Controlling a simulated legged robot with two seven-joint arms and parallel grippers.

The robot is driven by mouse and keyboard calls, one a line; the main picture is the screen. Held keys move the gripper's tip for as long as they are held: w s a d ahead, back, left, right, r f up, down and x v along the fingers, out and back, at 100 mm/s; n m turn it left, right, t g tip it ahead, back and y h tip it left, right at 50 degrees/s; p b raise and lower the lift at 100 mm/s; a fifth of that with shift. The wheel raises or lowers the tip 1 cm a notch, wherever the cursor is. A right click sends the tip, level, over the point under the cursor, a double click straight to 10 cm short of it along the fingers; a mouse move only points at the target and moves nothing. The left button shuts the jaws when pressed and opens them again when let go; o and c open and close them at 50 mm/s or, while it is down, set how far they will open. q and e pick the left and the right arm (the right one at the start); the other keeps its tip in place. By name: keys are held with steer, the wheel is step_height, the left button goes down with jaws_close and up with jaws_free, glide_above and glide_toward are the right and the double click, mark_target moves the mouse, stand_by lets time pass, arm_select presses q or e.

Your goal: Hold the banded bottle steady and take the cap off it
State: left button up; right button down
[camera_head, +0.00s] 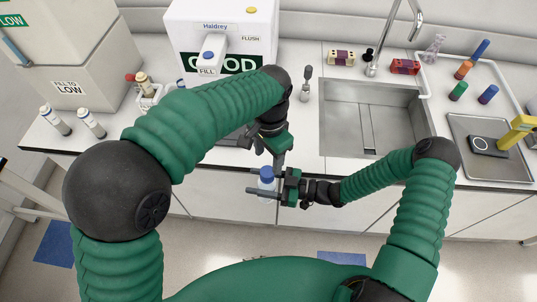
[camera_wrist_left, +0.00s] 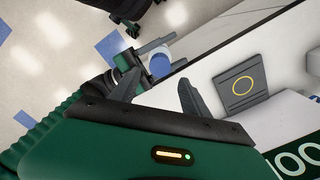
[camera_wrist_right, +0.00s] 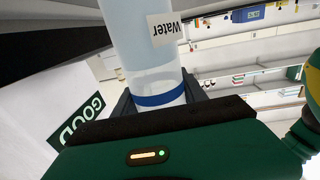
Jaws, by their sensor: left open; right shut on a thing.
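The banded bottle (camera_head: 266,184) is clear, with a blue cap (camera_head: 267,172) on top. My right gripper (camera_head: 266,192) is shut around the bottle, in front of the counter. In the right wrist view the bottle (camera_wrist_right: 145,55) shows a "Water" label and a blue band (camera_wrist_right: 160,98) between the fingers; its cap is out of frame. My left gripper (camera_head: 266,151) is open and empty, just above and behind the cap in the head view. In the left wrist view the blue cap (camera_wrist_left: 160,65) lies beyond the open left fingers (camera_wrist_left: 159,96), apart from them.
The counter edge runs close behind both grippers. A white dispenser (camera_head: 222,20) marked GOOD stands behind my left arm. A sink (camera_head: 340,128) is at the right, with a metal tray (camera_head: 480,165) beyond it. White bottles (camera_head: 91,124) stand at the left.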

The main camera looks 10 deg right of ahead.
mark_target(268, 171)
arm_select(q)
step_height(268, 171, down, 8)
steer(key=shift+r, duration=0.15)
steer(key=shift+a, duration=0.1)
jaws_close()
steer(key=shift+o, duration=0.5)
jaws_free()
steer(key=shift+r, duration=3.8)
steer(key=shift+c, duration=0.5)
step_height(268, 171, down, 8)
steer(key=shift+r, duration=0.2)
